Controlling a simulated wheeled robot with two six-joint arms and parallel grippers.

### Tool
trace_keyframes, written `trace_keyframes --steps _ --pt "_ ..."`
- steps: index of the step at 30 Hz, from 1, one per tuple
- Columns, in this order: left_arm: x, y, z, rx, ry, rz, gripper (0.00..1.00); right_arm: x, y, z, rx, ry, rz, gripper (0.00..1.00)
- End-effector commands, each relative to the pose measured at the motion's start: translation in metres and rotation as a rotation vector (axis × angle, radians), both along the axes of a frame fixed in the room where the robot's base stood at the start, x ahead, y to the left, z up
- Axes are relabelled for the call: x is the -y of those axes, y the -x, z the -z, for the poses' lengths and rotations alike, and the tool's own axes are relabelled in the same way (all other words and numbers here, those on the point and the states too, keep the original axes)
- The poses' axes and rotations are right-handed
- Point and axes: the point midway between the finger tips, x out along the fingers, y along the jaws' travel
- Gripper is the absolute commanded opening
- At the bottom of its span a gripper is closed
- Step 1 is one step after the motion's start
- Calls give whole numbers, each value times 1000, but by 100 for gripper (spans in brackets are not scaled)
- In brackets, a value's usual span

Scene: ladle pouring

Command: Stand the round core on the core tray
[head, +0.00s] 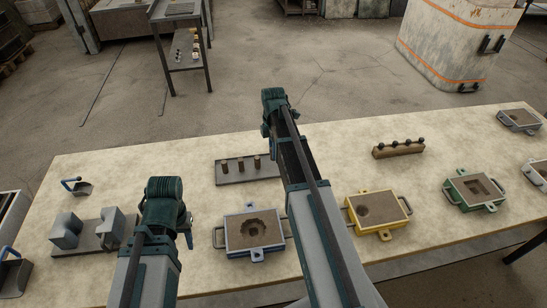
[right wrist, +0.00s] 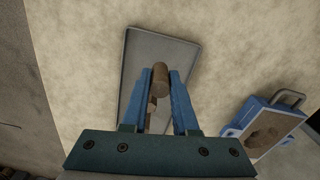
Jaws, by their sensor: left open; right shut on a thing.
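The round core (right wrist: 160,74), a brown cylinder, is between the fingertips of my right gripper (right wrist: 160,82) in the right wrist view. The gripper is shut on it, over the grey core tray (right wrist: 136,65). I cannot tell whether the core's foot touches the tray. In the head view the core tray (head: 235,181) lies behind the blue mould, its right end hidden by my right arm. My right gripper's fingers and the held core are hidden there. My left arm shows at the left, its gripper fingers hidden.
A blue mould (head: 253,229) with a shaped hollow is in front of the tray. A yellow mould (head: 378,213) and a green mould (head: 473,192) stand further right. A wooden block with black knobs (head: 398,149) lies behind them. Grey blocks (head: 88,232) are at the left.

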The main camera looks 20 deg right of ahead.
Motion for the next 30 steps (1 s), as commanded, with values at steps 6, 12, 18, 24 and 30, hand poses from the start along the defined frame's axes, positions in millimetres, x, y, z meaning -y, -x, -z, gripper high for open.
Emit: trace_keyframes --steps 6,12,18,24,30 --pt "0 0 36 0 0 0 45 1 -1 36 0 0 0 5" --pt "0 0 35 0 0 0 45 1 -1 35 0 0 0 5" --pt "0 0 37 0 0 0 45 1 -1 37 0 0 0 5" --pt "0 0 38 0 0 0 45 1 -1 38 0 0 1 53" --pt "0 0 38 0 0 0 45 1 -1 38 0 0 1 57"
